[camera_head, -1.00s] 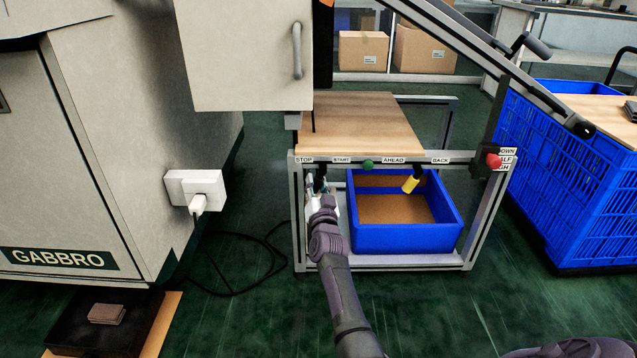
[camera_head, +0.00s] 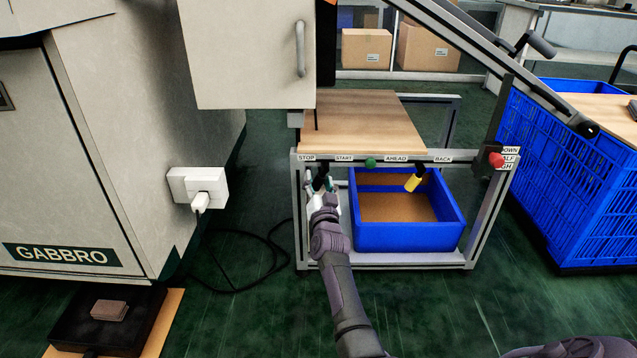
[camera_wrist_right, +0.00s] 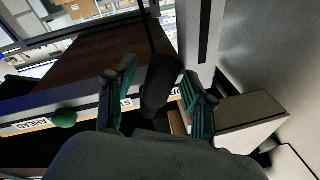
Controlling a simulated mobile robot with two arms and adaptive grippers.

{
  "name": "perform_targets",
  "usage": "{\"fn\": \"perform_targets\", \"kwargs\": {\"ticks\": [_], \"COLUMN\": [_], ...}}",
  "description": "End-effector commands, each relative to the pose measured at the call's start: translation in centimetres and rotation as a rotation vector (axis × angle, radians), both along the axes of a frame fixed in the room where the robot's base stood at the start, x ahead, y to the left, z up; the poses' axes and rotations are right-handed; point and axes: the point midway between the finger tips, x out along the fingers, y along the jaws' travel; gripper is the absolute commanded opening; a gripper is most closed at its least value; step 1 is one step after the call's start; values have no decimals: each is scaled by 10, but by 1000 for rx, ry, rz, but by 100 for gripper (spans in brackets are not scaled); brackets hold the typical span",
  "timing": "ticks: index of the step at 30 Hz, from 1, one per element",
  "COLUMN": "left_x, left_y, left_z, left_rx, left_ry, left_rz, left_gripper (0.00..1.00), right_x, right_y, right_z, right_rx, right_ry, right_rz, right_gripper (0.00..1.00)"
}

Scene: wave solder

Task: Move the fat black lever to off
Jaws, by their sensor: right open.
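The fat black lever (camera_head: 319,174) hangs under the front rail, below the STOP and START labels, partly hidden by my right gripper. In the right wrist view the fat black lever (camera_wrist_right: 162,84) stands between the two teal fingers. My right gripper (camera_head: 321,187) is open around it, also seen in the right wrist view (camera_wrist_right: 158,90). I cannot tell whether either finger touches the lever. The lever is nearer the STOP label (camera_head: 306,157) than the AHEAD label. My left gripper is not in view.
A green knob (camera_head: 370,163), a yellow-handled lever (camera_head: 413,183) and a red knob (camera_head: 495,160) sit along the same rail. A blue bin (camera_head: 405,243) stands below it. A grey cabinet (camera_head: 150,120) is at left, and a pale box with a handle (camera_head: 247,60) hangs above.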

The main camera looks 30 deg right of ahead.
Motion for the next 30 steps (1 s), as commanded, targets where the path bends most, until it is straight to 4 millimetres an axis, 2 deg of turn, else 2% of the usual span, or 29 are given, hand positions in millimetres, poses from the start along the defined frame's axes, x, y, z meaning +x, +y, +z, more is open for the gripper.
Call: {"fn": "perform_targets", "kwargs": {"ticks": [5,12,18,30], "left_x": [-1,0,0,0], "left_y": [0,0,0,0], "left_z": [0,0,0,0], "left_rx": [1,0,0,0], "left_ry": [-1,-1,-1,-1], "left_rz": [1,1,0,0], "left_gripper": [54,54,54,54], "right_x": [-10,-45,-65,-68], "right_y": [5,20,29,30], "right_z": [-3,-10,-13,-13], "right_rx": [1,2,0,0], "right_ry": [2,2,1,0], "right_rz": [1,0,0,0], "right_gripper": [54,54,54,54]}}
